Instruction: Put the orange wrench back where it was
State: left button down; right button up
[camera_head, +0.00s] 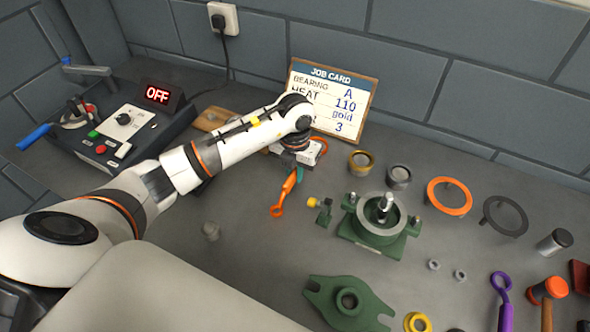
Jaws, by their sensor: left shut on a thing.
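The orange wrench (284,193) shows below my left gripper (298,171), with its ring end pointing down toward the front of the bench. My left gripper is shut on the wrench's upper end, and that end is partly hidden by the gripper. I cannot tell whether the wrench's ring end touches the bench. My right gripper is not in view.
A green casing half with a bearing (379,223) stands right of the wrench, a small green clamp (325,211) between them. Bench left of the wrench is mostly clear.

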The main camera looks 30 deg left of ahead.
pick_arm(q)
jog(key=shift+f, duration=0.25)
jog(key=c, duration=1.8)
grip_release()
jog(key=shift+f, duration=0.2)
jog(key=o, duration=0.5)
jog(key=shift+r, duration=0.15)
